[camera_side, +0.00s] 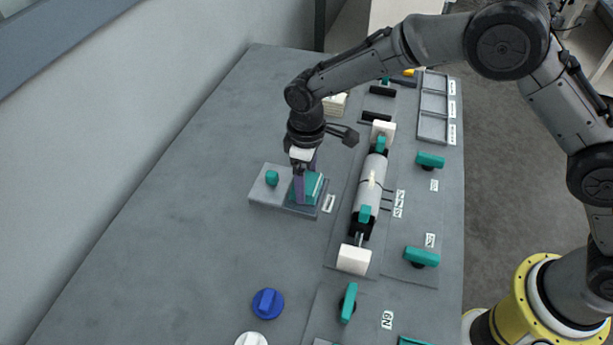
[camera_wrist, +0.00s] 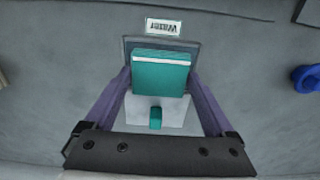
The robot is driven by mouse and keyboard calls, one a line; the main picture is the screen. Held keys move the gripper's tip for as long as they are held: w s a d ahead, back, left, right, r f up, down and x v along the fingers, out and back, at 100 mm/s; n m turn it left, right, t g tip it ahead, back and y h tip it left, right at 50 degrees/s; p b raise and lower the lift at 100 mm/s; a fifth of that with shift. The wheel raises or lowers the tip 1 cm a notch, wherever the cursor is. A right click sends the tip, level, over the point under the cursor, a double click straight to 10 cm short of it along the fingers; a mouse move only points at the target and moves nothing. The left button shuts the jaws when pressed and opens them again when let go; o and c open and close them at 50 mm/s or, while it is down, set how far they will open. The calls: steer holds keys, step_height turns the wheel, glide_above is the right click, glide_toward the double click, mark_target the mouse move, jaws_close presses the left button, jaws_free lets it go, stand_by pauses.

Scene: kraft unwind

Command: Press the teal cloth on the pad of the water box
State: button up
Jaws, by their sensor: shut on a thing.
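The teal cloth (camera_side: 312,187) is a folded block with a pale stripe along one side. In the wrist view the cloth (camera_wrist: 160,76) lies between the two purple fingers of my gripper (camera_wrist: 160,72). My gripper (camera_side: 305,184) points down in the side view and is shut on the cloth. The water box (camera_side: 301,209) is the grey box under the cloth; its dark rim shows in the wrist view (camera_wrist: 161,42), beside a label reading "WATER" (camera_wrist: 163,27). The cloth hides the pad, so I cannot tell whether they touch.
A light grey plate (camera_side: 262,190) with a teal knob (camera_side: 271,178) adjoins the box. A pale roll (camera_side: 370,188) on a stand with teal clamps stands to the right. A blue knob (camera_side: 267,303) sits nearer the front. The bench to the left is clear.

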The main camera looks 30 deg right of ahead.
steer(key=shift+f, duration=0.75)
stand_by(1.3)
steer(key=shift+r, duration=2.6)
